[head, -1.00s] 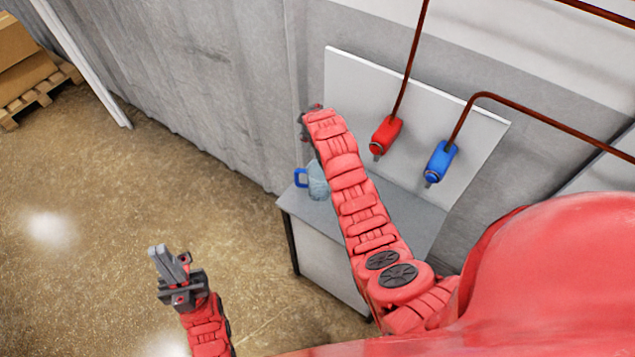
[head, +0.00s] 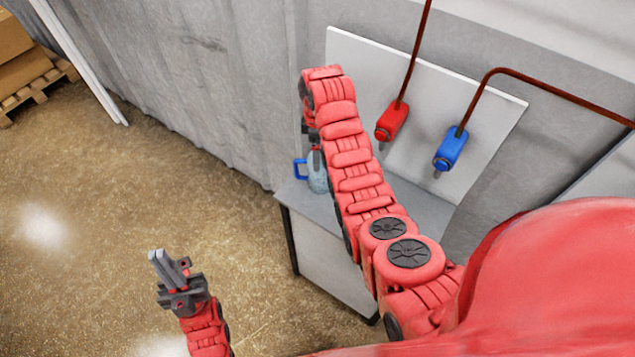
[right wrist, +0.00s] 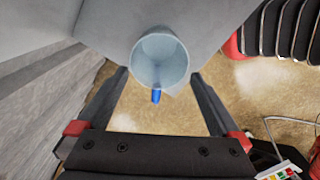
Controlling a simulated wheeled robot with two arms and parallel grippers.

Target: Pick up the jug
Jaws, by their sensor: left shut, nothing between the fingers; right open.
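The jug (head: 317,183) is pale, translucent blue with a blue handle (head: 300,169). It stands upright on the grey counter, partly hidden by my right arm in the head view. In the right wrist view I look down into the round open mouth of the jug (right wrist: 161,62), and its handle points toward me. My right gripper (right wrist: 160,74) is open, with one finger on each side of the jug in that view; I cannot tell whether they touch it. In the head view this gripper is mostly hidden behind my arm. My left gripper (head: 160,257) is shut and empty over the floor.
The grey counter (head: 420,205) stands against the wall with a white back panel (head: 350,60). A red nozzle (head: 392,121) and a blue nozzle (head: 450,150) hang on pipes above it. Boxes on a pallet (head: 40,85) stand far left. The floor at left is clear.

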